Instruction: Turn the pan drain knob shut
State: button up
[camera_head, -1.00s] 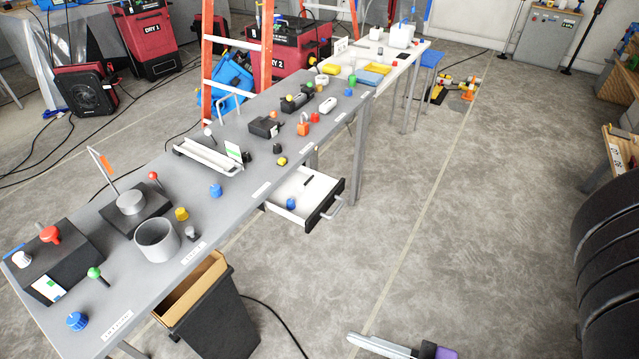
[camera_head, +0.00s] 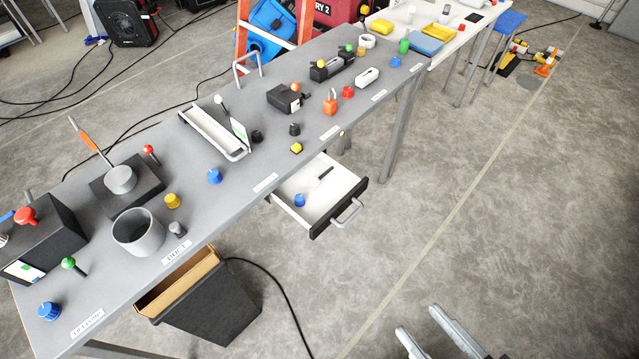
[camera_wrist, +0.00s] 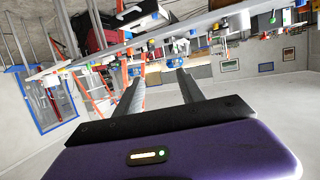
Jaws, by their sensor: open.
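Several coloured knobs stand on the long grey bench; I cannot tell which is the pan drain knob. A long white tray (camera_head: 198,125) lies mid-bench, with a white ball-topped lever (camera_head: 220,104) by its far edge. Nearby are a blue knob (camera_head: 214,177), a yellow knob (camera_head: 172,201), a grey knob (camera_head: 177,229) and a black knob (camera_head: 294,130). My gripper (camera_head: 418,321) is open and empty over the floor, at the bottom right, well apart from the bench. In the wrist view its two fingers (camera_wrist: 158,74) are spread with nothing between them.
An open white drawer (camera_head: 325,197) with a blue knob inside juts from the bench front. A black bin (camera_head: 212,308) stands under the near end, with a dark cable on the floor. An orange ladder (camera_head: 303,30) stands behind.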

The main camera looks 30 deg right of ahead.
jog(key=m+g, duration=0.6)
jog(key=g, duration=0.9)
send_over(299, 197)
notch_tip(299, 197, down, 14)
jog(key=shift+s+a+f, duration=0.1)
jog(key=shift+s+f, duration=0.05)
jog(key=shift+f, duration=0.1)
jog(key=shift+n, duration=0.3)
notch_tip(299, 197, down, 8)
jog(key=shift+r+p, duration=0.25)
jog(key=shift+p, duration=0.1)
jog(key=shift+c, duration=0.3)
